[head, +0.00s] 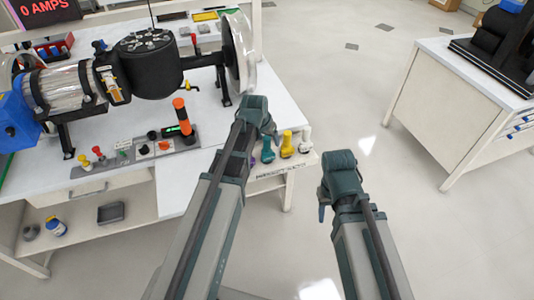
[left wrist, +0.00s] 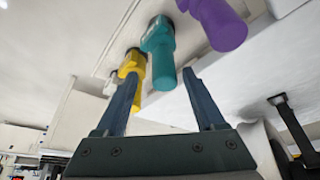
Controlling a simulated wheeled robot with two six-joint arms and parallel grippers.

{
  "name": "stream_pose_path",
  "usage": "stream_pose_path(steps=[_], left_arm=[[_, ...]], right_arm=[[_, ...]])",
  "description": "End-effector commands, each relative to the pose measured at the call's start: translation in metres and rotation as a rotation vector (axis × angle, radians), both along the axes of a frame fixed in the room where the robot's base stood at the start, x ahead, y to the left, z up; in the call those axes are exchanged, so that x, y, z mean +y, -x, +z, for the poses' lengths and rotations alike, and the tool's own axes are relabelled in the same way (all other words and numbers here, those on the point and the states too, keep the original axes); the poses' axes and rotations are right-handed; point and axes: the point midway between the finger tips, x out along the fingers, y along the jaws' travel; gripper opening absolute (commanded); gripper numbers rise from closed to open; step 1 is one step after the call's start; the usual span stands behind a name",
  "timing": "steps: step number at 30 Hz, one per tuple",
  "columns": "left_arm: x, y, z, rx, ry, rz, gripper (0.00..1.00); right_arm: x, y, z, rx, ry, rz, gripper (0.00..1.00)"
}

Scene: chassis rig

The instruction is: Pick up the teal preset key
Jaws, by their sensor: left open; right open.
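The teal preset key (head: 267,151) stands in a row at the right end of the bench, between a purple key and a yellow key. In the left wrist view the teal key (left wrist: 160,52) lies ahead of my left gripper (left wrist: 157,84), its end near the gap between the two fingertips. The fingers are open and hold nothing. In the head view my left gripper (head: 270,132) is close to the teal key, over the bench edge. My right gripper (head: 322,212) is open over bare floor, away from the keys; its fingers are mostly hidden.
Beside the teal key are the yellow key (left wrist: 132,64) and the purple key (left wrist: 218,24), both close to my left fingers. A white key (head: 304,141) stands at the row's right end. The motor rig (head: 150,65) fills the bench's left.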

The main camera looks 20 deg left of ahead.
Motion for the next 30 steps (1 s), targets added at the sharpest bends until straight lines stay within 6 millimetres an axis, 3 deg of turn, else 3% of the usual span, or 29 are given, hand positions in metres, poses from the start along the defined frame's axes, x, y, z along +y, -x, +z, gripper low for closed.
stream_pose_path(steps=[10, 20, 30], left_arm=[[0.003, -0.015, -0.043, 0.000, 0.000, 0.000, 0.71], [0.002, -0.017, -0.045, 0.000, 0.000, 0.000, 0.69], [0.002, -0.017, -0.045, 0.000, 0.000, 0.000, 0.08]], right_arm=[[0.000, 0.000, -0.043, 0.000, 0.000, 0.000, 0.50], [0.000, 0.000, -0.045, 0.000, 0.000, 0.000, 0.50], [0.000, 0.000, -0.045, 0.000, 0.000, 0.000, 0.50]])
